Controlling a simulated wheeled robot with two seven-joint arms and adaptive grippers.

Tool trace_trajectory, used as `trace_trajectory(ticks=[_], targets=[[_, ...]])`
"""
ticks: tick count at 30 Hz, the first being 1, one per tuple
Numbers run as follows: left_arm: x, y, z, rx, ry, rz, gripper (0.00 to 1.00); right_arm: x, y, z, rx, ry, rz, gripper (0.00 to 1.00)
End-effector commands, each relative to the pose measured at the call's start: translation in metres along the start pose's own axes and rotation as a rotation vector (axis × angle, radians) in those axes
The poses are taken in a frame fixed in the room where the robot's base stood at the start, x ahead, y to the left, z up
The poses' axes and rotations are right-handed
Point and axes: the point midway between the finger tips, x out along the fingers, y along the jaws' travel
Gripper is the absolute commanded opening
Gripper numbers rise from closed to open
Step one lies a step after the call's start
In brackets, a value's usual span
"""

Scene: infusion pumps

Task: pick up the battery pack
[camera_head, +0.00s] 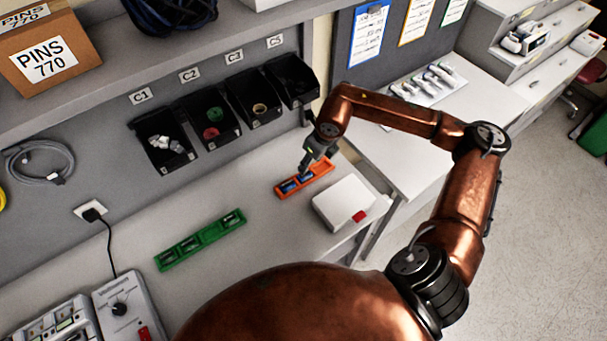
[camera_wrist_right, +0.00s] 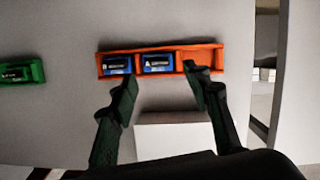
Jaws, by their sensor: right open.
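Two blue battery packs lie side by side in an orange tray (camera_head: 325,169) on the bench; the tray also shows in the right wrist view (camera_wrist_right: 213,57). In the right wrist view, one battery pack (camera_wrist_right: 117,66) is in the left compartment and the other battery pack (camera_wrist_right: 159,64) in the middle one. The compartment on the right looks empty. My right gripper (camera_head: 304,172) is above the tray, and its spread fingers also show in the right wrist view (camera_wrist_right: 162,85), with nothing between them. My left gripper is not in view.
A green tray (camera_head: 203,238) with dark packs lies to the left on the bench. A white box (camera_head: 342,203) with a red part stands close to the orange tray. Black bins (camera_head: 208,119) hang on the wall behind. The bench between the trays is clear.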

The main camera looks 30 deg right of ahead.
Motion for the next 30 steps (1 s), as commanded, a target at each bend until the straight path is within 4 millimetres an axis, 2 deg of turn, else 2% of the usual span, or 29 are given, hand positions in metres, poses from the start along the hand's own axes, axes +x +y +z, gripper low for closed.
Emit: trace_trajectory(ticks=[10, 18, 25, 30], targets=[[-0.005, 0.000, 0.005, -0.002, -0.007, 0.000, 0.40, 0.032, 0.004, -0.001, -0.003, 0.001, 0.007, 0.44], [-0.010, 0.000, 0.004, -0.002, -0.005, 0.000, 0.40, 0.069, 0.005, -0.003, -0.001, 0.001, 0.006, 0.44], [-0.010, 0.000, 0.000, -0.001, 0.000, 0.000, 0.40, 0.071, 0.004, -0.003, -0.001, -0.001, 0.005, 0.44], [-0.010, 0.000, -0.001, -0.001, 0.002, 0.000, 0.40, 0.071, 0.004, -0.003, -0.001, -0.001, 0.006, 0.33]])
